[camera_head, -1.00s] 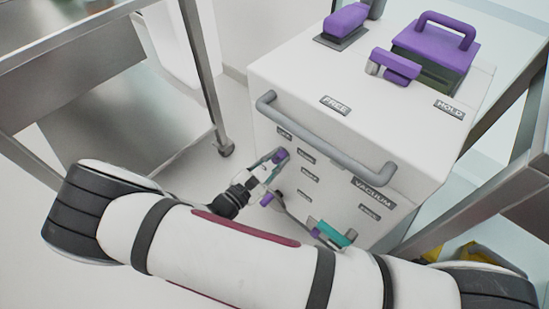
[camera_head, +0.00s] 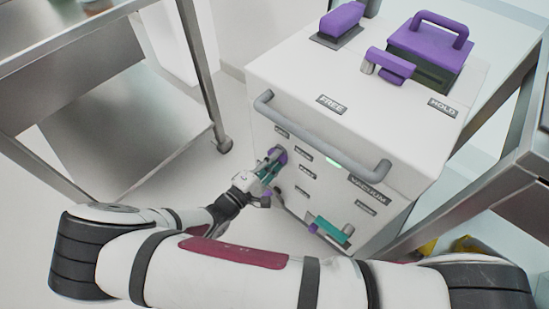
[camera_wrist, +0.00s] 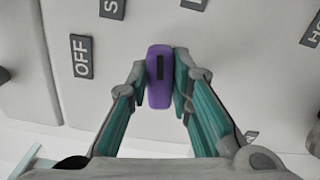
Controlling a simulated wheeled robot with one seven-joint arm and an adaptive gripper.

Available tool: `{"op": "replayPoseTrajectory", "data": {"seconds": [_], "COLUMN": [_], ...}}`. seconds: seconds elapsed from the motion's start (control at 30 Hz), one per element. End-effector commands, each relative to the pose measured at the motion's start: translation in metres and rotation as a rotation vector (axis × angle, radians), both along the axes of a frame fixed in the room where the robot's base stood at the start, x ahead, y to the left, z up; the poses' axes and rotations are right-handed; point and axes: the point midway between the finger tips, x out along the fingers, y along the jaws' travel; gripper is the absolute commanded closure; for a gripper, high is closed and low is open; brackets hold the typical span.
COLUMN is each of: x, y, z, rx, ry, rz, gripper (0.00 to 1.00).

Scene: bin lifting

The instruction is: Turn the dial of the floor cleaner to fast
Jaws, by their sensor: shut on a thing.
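The floor cleaner (camera_head: 365,98) is a white box-shaped machine with a grey bar handle and labelled controls on its front. Its purple dial (camera_head: 279,153) sits at the upper left of that front. It also shows in the wrist view (camera_wrist: 160,92), standing nearly upright with a black mark along its upper part. My gripper (camera_head: 273,163) has its fingers on both sides of the dial and is shut on it. In the wrist view, an OFF label (camera_wrist: 81,56) is left of the dial; cut-off labels lie above, one starting with S (camera_wrist: 112,9).
A teal and purple lever (camera_head: 333,230) is low on the front. The grey handle (camera_head: 320,140) runs just above my gripper. A steel cart (camera_head: 110,110) stands left, and a metal frame (camera_head: 500,175) stands right. Purple fittings (camera_head: 432,45) are on top.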

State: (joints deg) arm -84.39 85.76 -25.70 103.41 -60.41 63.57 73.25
Motion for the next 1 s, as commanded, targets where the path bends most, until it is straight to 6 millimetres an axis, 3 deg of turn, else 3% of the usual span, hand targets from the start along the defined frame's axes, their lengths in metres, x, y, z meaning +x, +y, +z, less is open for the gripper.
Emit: {"op": "replayPoseTrajectory", "data": {"seconds": [0.5, 1.0], "x": [-0.0007, -0.0007], "y": [-0.0003, -0.0005], "z": [-0.004, -0.0051], "rx": [0.259, 0.307], "ry": [-0.201, -0.237], "rz": [0.0, -0.001], "gripper": [1.0, 1.0]}}
